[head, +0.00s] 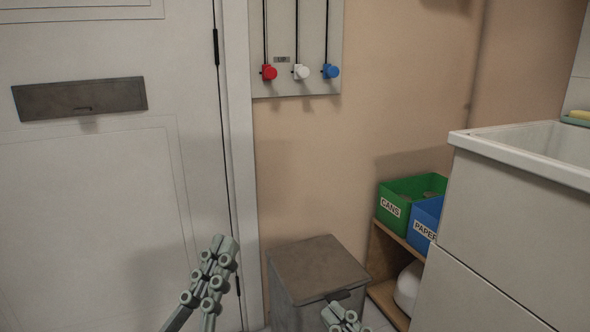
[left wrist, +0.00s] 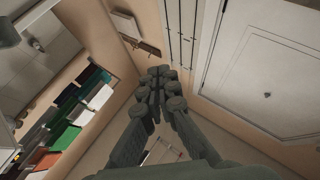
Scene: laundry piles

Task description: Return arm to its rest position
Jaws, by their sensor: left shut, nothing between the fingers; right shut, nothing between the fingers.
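My left gripper (head: 222,250) is in the lower middle of the head view, raised in front of the white door's right edge. Its fingers are closed together and hold nothing. In the left wrist view the same gripper (left wrist: 157,75) points up the picture, fingertips together, with nothing between them. My right gripper (head: 340,314) shows only in part at the bottom edge of the head view, in front of the grey bin. It is shut and empty; the rest of it is cut off by the frame.
A white door (head: 90,210) with a mail slot (head: 80,99) fills the left. A lidded grey bin (head: 318,275) stands by the wall. A green CANS box (head: 394,206) and blue PAPER box (head: 425,222) sit on a wooden shelf (head: 383,250). A sink cabinet (head: 510,235) is at right.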

